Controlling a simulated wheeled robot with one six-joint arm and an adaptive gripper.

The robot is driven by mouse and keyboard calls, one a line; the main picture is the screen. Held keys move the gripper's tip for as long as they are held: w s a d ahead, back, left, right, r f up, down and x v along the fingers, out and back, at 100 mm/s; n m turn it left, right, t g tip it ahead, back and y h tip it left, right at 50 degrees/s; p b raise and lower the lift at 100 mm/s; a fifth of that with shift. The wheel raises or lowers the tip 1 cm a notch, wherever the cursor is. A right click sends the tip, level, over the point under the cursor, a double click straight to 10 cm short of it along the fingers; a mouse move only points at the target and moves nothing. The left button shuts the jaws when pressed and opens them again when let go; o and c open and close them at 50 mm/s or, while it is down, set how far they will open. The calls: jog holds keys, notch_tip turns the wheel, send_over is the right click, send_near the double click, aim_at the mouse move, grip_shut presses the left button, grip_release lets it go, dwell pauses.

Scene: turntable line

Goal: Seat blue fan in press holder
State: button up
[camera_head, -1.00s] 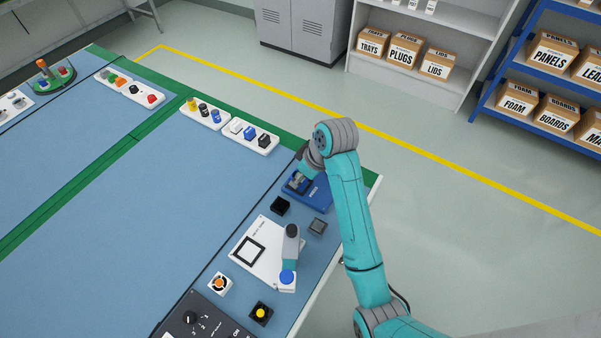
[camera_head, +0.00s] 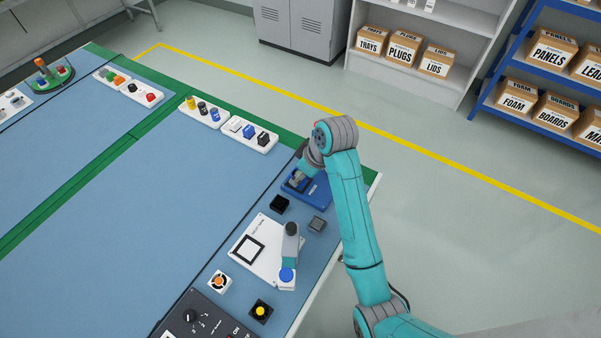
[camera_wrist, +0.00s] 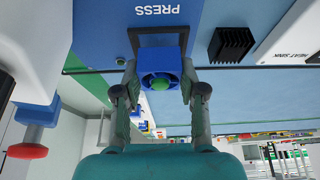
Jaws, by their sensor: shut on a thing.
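My gripper (camera_wrist: 160,90) is shut on the blue fan (camera_wrist: 161,66), which has a green hub, in the wrist view. The fan is at the near edge of the black square frame of the press holder (camera_wrist: 166,31). It overlaps the frame's lower side in the picture; whether they touch I cannot tell. The frame is on the blue press base (camera_wrist: 95,32), marked PRESS. In the head view the press base (camera_head: 318,192) is at the table's right end, partly under my arm; the fan cannot be made out there.
A black heat sink (camera_wrist: 232,45) stands beside the press. A red knob (camera_wrist: 27,151) on a pale body is at the left of the wrist view. In the head view, a black block (camera_head: 279,204), a grey block (camera_head: 317,224) and a white plate (camera_head: 262,270) lie nearby.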

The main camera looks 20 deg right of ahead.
jog(key=shift+f, duration=0.75)
dwell(0.5)
jog(key=o, duration=1.2)
jog(key=shift+c, duration=0.2)
jog(key=shift+s+d+r, duration=0.15)
jog(key=shift+r, duration=0.4)
jog(key=s+d, duration=0.2)
jog(key=s, duration=0.1)
jog(key=s+d, duration=0.2)
jog(key=s, duration=0.1)
jog(key=s+d, duration=0.3)
jog(key=s, duration=0.1)
